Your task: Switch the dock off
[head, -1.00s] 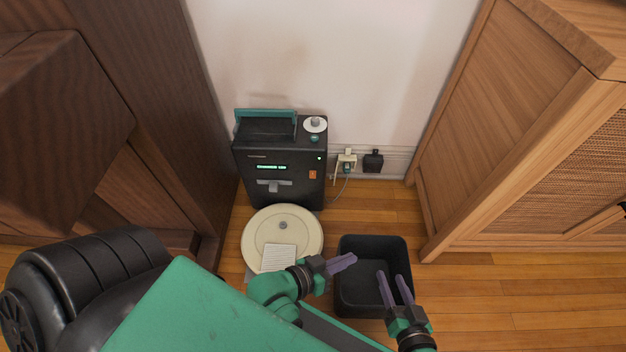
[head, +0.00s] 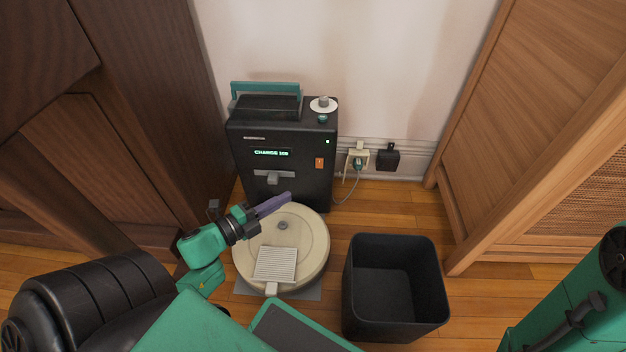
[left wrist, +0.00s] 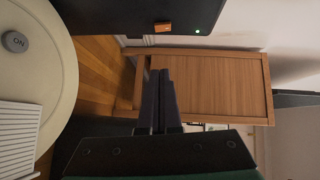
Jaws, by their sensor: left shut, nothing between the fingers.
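The dock (head: 285,160) is a black upright box against the wall, with a lit green display (head: 271,153), a small green light and an orange switch (head: 319,163) on its front. In the left wrist view the orange switch (left wrist: 163,27) and green light show at the top. A round cream robot vacuum (head: 312,238) sits on the floor in front of the dock. My left gripper (head: 288,197) is shut and empty, above the vacuum's back edge and in front of the dock's lower front. In the left wrist view its fingers (left wrist: 158,85) are together. My right gripper is out of view.
A black open bin (head: 396,240) stands right of the vacuum. A wall socket (head: 358,158) with a plugged cable and a black adapter (head: 387,157) are right of the dock. Wooden cabinets stand left and right (head: 490,150). Some floor between bin and dock is clear.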

